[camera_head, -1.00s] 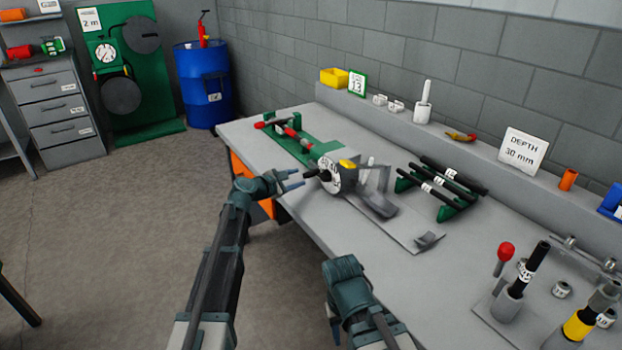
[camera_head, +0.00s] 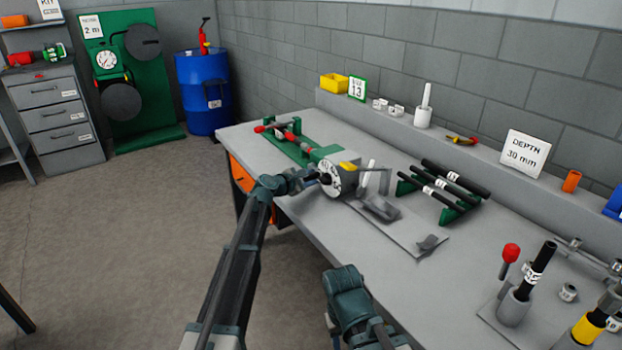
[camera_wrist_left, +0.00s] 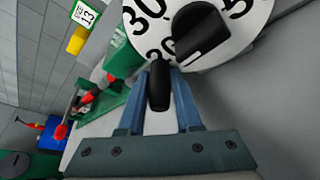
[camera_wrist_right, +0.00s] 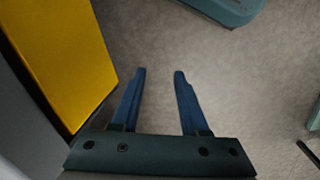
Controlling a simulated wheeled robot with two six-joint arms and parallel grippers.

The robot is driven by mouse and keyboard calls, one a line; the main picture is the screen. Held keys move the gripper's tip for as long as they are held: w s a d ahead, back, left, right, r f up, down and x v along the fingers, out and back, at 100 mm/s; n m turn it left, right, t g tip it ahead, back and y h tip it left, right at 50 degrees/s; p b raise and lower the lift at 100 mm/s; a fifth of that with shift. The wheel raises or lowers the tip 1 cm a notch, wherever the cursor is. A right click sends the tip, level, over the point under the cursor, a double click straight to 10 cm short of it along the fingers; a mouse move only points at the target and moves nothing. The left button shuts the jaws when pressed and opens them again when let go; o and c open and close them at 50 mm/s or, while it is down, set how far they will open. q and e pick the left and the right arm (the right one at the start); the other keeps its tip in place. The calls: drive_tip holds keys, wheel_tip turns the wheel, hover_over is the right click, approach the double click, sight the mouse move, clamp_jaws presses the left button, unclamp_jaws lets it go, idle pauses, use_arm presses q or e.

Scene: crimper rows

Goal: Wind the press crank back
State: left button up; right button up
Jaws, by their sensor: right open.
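The press (camera_head: 333,170) stands on the bench with a white numbered dial. In the left wrist view the dial (camera_wrist_left: 245,28) fills the top, with a black hub (camera_wrist_left: 200,35) at its middle. The black crank handle (camera_wrist_left: 159,88) sticks out toward the camera below the hub. My left gripper (camera_wrist_left: 162,80) has one finger on each side of this handle and looks shut on it; in the head view it (camera_head: 312,176) is at the dial's left side. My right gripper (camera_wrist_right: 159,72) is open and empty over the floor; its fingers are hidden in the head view.
A green rack with black rods (camera_head: 443,188) stands right of the press. A grey plate (camera_head: 408,232) lies in front of it. A red-tipped lever (camera_head: 509,256) and a cup holding a black rod (camera_head: 514,308) stand at the bench's near right. Floor left of the bench is clear.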

use_arm(q)
clamp_jaws()
idle(1.2)
